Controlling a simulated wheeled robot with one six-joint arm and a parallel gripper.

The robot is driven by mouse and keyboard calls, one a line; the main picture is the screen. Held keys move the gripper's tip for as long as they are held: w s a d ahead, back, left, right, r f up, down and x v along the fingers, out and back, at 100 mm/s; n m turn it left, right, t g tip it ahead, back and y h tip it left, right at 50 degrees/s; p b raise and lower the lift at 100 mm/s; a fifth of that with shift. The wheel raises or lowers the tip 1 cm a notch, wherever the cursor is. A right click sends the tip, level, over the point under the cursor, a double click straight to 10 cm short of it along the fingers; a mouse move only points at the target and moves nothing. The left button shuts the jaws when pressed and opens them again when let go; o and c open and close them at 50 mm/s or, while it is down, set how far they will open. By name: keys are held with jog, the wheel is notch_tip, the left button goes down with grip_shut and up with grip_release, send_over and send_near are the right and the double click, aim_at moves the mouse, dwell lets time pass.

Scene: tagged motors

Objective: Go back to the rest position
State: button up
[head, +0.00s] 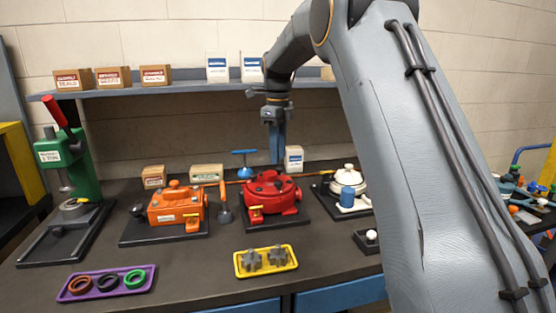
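My arm comes in from the upper right of the head view and bends down over the back of the bench. My gripper (278,158) points down above and behind the red motor (270,195). It is clear of the motor's body as far as I can see. The fingers look like one narrow grey-blue shape from this side, so the gap between them cannot be made out. No held object shows. An orange motor (175,204) on a dark base stands to the left. A white motor (341,182) stands to the right, partly hidden by my arm.
A green press (82,165) with a red handle stands at the left. A purple tray (142,289) with rings and a yellow tray (241,265) with grey gears lie in front. A shelf (190,90) with boxes runs behind my arm. A blue T-handled tool (244,160) stands near my gripper.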

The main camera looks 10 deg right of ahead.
jog(key=s+f+n, duration=0.5)
jog(key=s+n, duration=0.3)
jog(key=s, duration=0.4)
jog(key=s+f+n, duration=0.6)
jog(key=s+n, duration=0.3)
jog(key=s, duration=0.3)
jog(key=s+f+n, duration=0.6)
jog(key=s+n, duration=0.2)
jog(key=s, duration=0.4)
jog(key=shift+s+t, duration=0.35)
jog(key=shift+t, duration=0.05)
jog(key=shift+d, duration=0.1)
